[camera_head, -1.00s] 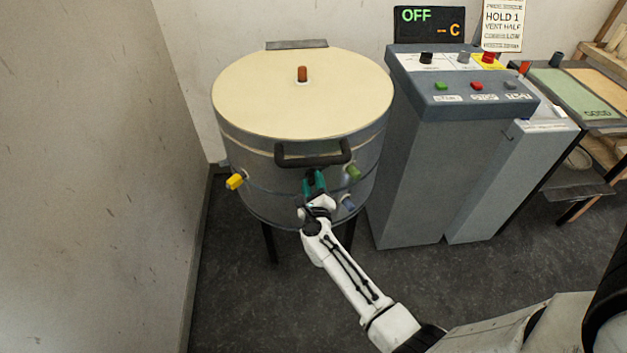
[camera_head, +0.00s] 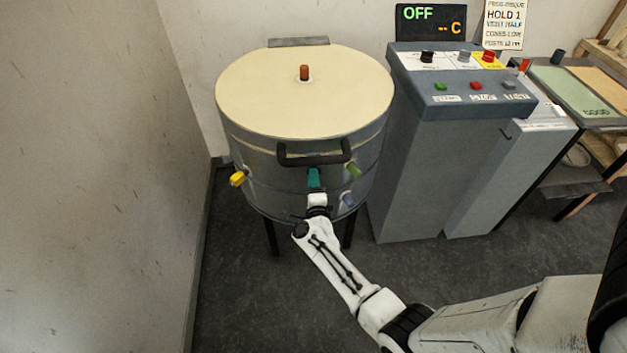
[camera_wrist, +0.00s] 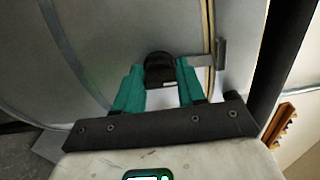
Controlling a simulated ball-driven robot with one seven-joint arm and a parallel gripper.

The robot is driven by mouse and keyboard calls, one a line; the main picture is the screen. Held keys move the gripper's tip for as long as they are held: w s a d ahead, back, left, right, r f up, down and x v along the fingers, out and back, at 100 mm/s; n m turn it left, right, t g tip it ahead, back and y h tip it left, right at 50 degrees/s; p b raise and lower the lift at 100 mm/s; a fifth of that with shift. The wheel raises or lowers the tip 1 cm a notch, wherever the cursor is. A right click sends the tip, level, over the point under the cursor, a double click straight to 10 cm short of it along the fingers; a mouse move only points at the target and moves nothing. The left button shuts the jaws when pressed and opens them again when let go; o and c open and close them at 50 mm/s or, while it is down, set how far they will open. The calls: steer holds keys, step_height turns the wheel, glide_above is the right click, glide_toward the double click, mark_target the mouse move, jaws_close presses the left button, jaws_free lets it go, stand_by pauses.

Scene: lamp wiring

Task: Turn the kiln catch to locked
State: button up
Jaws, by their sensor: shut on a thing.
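The kiln (camera_head: 255,150) is a round grey drum with a cream lid (camera_head: 300,105) that lies closed. My gripper (camera_head: 314,180) is at its front, below the black lid handle (camera_head: 312,158). In the wrist view my gripper's teal fingers (camera_wrist: 160,84) are shut on the black knob of the kiln catch (camera_wrist: 158,68), one on each side. A pale metal bar (camera_wrist: 200,61) runs from beside the knob across the lid seam to an upright metal bracket (camera_wrist: 221,58). In the head view my gripper hides the catch. The knob's lower part is hidden in the wrist view.
A yellow plug (camera_head: 238,178) and a green plug (camera_head: 353,170) stick out of the kiln wall on either side. A grey control cabinet (camera_head: 425,170) stands close on the right. A wall (camera_head: 90,180) is on the left.

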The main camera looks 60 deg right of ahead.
steer(key=shift+n, duration=0.5)
steer(key=o, duration=1.1)
steer(key=shift+c, duration=0.2)
steer(key=shift+a, duration=0.1)
steer(key=p+v, duration=0.1)
steer(key=v, duration=0.9)
steer(key=shift+s+a+p, duration=0.2)
steer(key=shift+s+p, duration=0.05)
steer(key=shift+p, duration=0.05)
